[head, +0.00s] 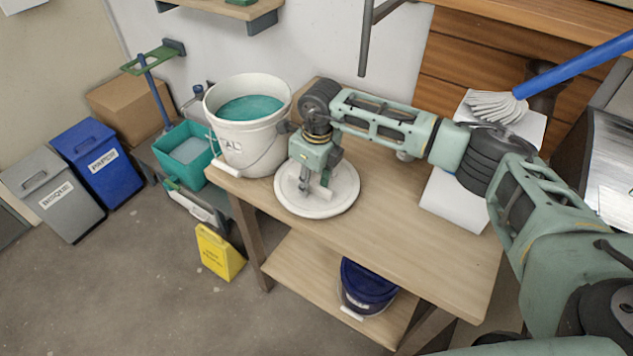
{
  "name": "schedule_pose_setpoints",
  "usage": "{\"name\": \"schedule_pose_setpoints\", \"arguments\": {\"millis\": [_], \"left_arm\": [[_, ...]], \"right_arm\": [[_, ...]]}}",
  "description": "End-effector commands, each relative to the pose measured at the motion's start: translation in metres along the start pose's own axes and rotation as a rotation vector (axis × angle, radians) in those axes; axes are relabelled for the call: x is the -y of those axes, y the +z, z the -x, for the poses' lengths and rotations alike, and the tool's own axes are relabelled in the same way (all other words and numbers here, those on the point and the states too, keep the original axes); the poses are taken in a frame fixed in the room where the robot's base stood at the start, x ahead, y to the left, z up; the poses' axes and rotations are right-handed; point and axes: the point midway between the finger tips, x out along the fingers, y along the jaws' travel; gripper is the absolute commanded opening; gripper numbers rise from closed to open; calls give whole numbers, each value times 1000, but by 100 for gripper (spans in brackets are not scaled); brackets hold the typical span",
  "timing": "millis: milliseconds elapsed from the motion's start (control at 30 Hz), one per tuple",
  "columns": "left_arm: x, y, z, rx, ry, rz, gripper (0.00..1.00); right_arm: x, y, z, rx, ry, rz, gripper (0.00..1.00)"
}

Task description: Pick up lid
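The white round lid (338,199) lies flat on the wooden table, just right of an open white bucket (247,150) with teal glaze in it. My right gripper (315,187) reaches in from the right and points down over the middle of the lid. Its fingers are low, at or close to the lid's top. The gripper hides the lid's centre, so I cannot tell whether the fingers have closed on a handle. My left gripper is not in view.
The wooden table (400,240) is clear in front of the lid. A white mop (495,106) with a blue handle lies at the back right. A dark blue bucket (366,285) stands on the lower shelf. A yellow floor sign (218,252) stands at the left.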

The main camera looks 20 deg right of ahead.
Motion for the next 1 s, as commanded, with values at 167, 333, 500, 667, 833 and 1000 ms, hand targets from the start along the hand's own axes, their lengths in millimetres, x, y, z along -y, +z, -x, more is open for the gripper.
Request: {"name": "schedule_pose_setpoints", "arguments": {"millis": [167,333,500,667,833,1000], "left_arm": [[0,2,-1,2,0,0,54],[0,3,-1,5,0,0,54],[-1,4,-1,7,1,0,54],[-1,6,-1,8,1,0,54],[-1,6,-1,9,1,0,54],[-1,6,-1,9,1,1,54]], "right_arm": [[0,0,0,0,0,0,32],[0,0,0,0,0,-1,23],[0,0,0,0,0,0,8],[0,0,0,0,1,0,0],[0,0,0,0,0,0,0],[0,0,0,0,0,0,0]]}}
